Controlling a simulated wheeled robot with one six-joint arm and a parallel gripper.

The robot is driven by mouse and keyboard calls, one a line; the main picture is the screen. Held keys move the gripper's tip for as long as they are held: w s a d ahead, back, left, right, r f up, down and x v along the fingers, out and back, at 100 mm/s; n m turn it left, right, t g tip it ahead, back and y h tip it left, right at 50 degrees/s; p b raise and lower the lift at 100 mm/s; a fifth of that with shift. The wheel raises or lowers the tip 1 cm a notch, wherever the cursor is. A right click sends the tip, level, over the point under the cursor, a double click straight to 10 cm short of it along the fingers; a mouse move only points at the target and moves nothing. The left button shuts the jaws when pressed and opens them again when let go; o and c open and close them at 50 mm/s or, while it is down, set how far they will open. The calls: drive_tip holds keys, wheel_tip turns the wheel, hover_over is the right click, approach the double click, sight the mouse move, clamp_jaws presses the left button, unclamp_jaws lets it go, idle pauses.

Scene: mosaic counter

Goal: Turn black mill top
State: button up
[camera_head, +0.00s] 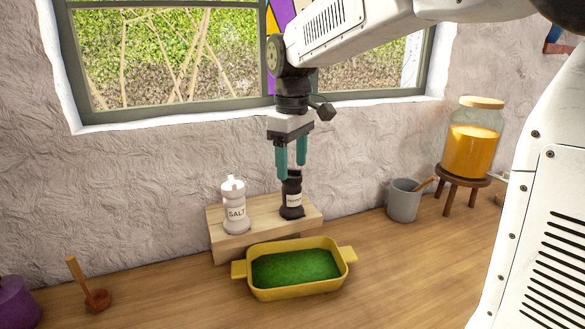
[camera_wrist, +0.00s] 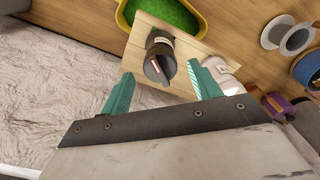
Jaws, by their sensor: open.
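The black pepper mill (camera_head: 292,197) stands upright on a light wooden block (camera_head: 222,247), with a white label on its body. In the wrist view the mill (camera_wrist: 159,62) is seen from above, a little beyond and between the two teal fingers. My gripper (camera_head: 291,176) points down over the mill in the head view, its fingers overlapping the mill's top. In the wrist view my gripper (camera_wrist: 157,92) is open, with nothing between the fingers touching them visibly. Whether the fingertips reach down to the mill's top is hard to tell.
A white salt mill (camera_head: 235,212) stands left on the same block. A yellow dish (camera_head: 296,292) with green contents sits in front. A grey cup (camera_head: 403,203) and a jar (camera_head: 473,140) on a stool are to the right. The wall and window (camera_head: 160,60) are behind.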

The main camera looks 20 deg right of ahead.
drive_tip(key=shift+f, duration=1.05)
drive_tip(key=c, duration=1)
drive_tip(key=shift+m, duration=0.4)
drive_tip(key=m, duration=0.4)
drive_tip(key=shift+m, duration=0.4)
drive_tip(key=shift+a+m, duration=0.1)
drive_tip(key=shift+m, duration=2.2)
drive_tip(key=o, duration=1)
